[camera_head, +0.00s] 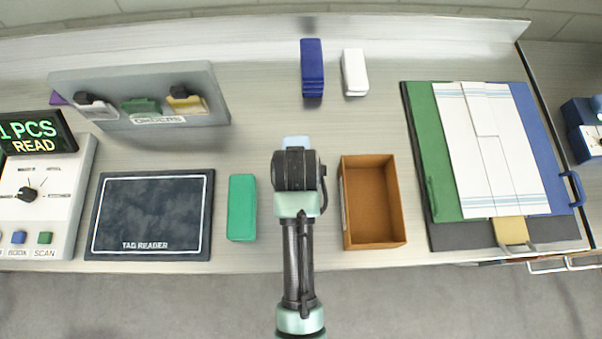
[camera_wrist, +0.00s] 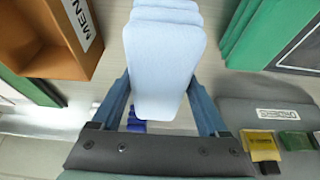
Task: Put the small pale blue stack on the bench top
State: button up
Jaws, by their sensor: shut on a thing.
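The small pale blue stack (camera_wrist: 163,55) fills the upper middle of the wrist view, its layers stepped at the far end. My gripper (camera_wrist: 158,80) is shut on it, with one blue-grey finger on each side. In the head view only a little of the pale blue stack (camera_head: 296,142) shows past my gripper (camera_head: 297,150), which hides the remainder. The stack is over the bench top (camera_head: 270,110), between the green stack and the brown tray. The gap beneath it, if any, is hard to judge.
A green stack (camera_head: 242,207) lies left and an empty brown tray (camera_head: 345,240) right. Dark blue (camera_head: 312,70) and white (camera_head: 354,72) stacks stand behind. A grey rack (camera_head: 138,95) and tag reader (camera_head: 150,215) are at left, a folder board (camera_head: 415,150) at right.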

jog(key=shift+f, duration=2.75)
jog(key=shift+f, duration=0.2)
jog(key=o, duration=1.4)
jog(key=v, duration=1.2)
jog(key=shift+r, duration=0.25)
jog(key=w+r+t, duration=0.4)
jog(key=w+r, duration=0.1)
jog(key=r, duration=0.6)
jog(key=w+r+t, duration=0.4)
jog(key=w+r, duration=0.1)
jog(key=r, duration=0.5)
jog(key=w+r+t, duration=0.4)
jog(key=w+r, duration=0.1)
jog(key=r, duration=0.6)
jog(key=s+r+t, duration=0.3)
jog(key=s+r, duration=0.1)
jog(key=r, duration=0.6)
jog(key=s+r+t, duration=0.4)
jog(key=r, duration=0.5)
jog(key=s+r+t, duration=0.4)
jog(key=r, duration=0.6)
jog(key=shift+s+d+r, duration=0.1)
jog(key=shift+r, duration=0.25)
